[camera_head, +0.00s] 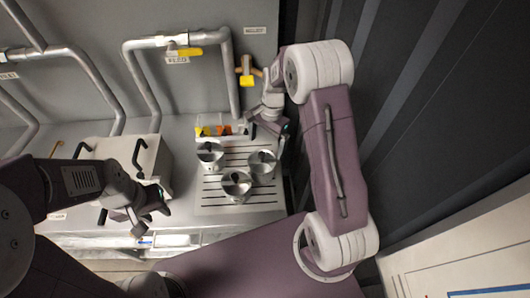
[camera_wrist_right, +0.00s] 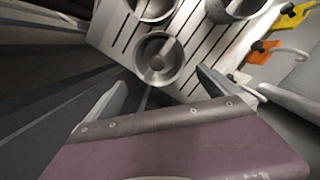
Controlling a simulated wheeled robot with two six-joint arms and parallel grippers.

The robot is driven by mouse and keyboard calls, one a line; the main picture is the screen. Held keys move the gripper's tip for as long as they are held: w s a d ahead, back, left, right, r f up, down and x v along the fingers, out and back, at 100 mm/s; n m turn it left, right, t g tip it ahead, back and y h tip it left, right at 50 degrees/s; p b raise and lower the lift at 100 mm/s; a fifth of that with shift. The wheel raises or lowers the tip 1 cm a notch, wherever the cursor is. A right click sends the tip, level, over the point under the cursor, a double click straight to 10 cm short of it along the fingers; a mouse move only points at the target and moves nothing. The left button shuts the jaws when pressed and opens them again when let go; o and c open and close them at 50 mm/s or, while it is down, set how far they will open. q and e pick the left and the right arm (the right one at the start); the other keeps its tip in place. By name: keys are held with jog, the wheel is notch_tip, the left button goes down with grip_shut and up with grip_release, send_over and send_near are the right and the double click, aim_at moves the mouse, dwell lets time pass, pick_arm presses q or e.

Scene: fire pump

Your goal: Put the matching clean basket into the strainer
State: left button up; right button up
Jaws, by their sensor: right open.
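Three round metal baskets stand on a slatted rack (camera_head: 210,202): one at back left (camera_head: 210,155), one at right (camera_head: 263,163), one in front (camera_head: 237,186). Each has a bar across its open top. My right gripper (camera_head: 268,130) is open and empty, behind and above the right basket. In the right wrist view, a basket (camera_wrist_right: 158,58) lies ahead between the spread fingers, apart from them. My left gripper (camera_head: 150,212) hangs left of the rack near the counter's front; its jaw opening is unclear. No strainer can be picked out for certain.
A pale box (camera_head: 155,160) with black handles stands left of the rack, partly behind my left arm. Yellow and orange tags (camera_head: 222,130) sit behind the baskets. Pipes with a yellow valve handle (camera_head: 190,52) run along the back wall. A dark ribbed wall is close on the right.

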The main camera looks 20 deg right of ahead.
jog(key=shift+d+r, duration=0.1)
jog(key=shift+r, duration=0.8)
